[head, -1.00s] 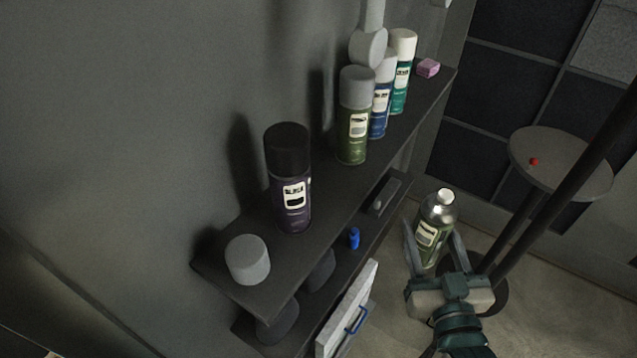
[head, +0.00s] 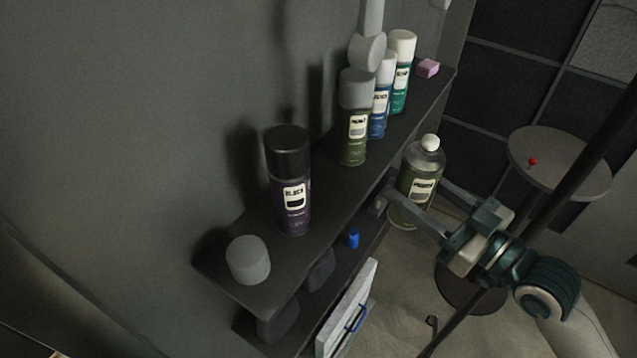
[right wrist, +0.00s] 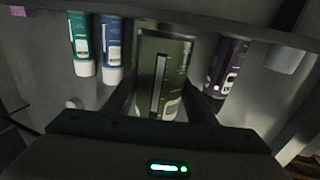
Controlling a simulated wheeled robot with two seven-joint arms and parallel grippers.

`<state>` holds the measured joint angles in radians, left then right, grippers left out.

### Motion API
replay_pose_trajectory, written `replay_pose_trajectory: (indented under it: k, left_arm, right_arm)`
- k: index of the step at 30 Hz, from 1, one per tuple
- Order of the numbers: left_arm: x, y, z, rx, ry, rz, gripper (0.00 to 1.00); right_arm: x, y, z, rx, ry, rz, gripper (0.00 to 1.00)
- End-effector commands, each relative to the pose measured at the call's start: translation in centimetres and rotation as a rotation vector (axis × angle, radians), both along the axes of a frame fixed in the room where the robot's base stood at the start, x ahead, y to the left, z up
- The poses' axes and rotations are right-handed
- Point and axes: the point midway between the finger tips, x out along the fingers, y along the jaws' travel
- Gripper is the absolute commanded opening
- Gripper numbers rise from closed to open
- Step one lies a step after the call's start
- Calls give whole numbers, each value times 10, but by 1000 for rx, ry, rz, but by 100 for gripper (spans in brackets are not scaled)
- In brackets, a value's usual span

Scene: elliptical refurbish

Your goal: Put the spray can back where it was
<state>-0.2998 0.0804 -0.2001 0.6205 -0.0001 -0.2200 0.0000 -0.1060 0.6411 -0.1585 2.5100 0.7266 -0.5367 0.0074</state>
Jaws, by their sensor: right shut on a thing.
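My right gripper (head: 412,198) is shut on a green spray can (head: 421,172) with a pale label, a grey shoulder and a small white top. The can is roughly upright, off the shelf's front right side. In the right wrist view the can (right wrist: 163,60) stands between the two fingers, its top out of sight. The dark upper shelf (head: 330,210) runs along the wall. A bare stretch lies between a black-capped purple can (head: 292,205) and a grey-capped green can (head: 352,135). My left gripper is not in view.
Blue (head: 378,115) and teal (head: 401,85) cans and a pink block (head: 428,68) stand farther along the shelf. A grey cylinder (head: 248,260) stands at its near end. A small blue item (head: 353,238) sits on the lower shelf. A round table (head: 575,170) is at right.

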Motion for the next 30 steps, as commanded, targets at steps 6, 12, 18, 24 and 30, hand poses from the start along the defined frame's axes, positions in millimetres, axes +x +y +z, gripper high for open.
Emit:
replay_pose_trajectory:
  k: [6,12,18,24,30]
  left_arm:
    - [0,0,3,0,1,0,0]
    - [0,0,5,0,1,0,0]
    - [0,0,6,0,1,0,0]
    - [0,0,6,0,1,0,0]
    - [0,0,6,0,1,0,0]
  right_arm:
    - [-9,0,27,-15,4,129,24]
    - [-19,-3,47,-17,10,212,24]
    - [-24,-7,58,-17,13,250,24]
    - [-26,-8,61,-16,13,260,24]
    - [-26,-8,61,-16,13,259,24]
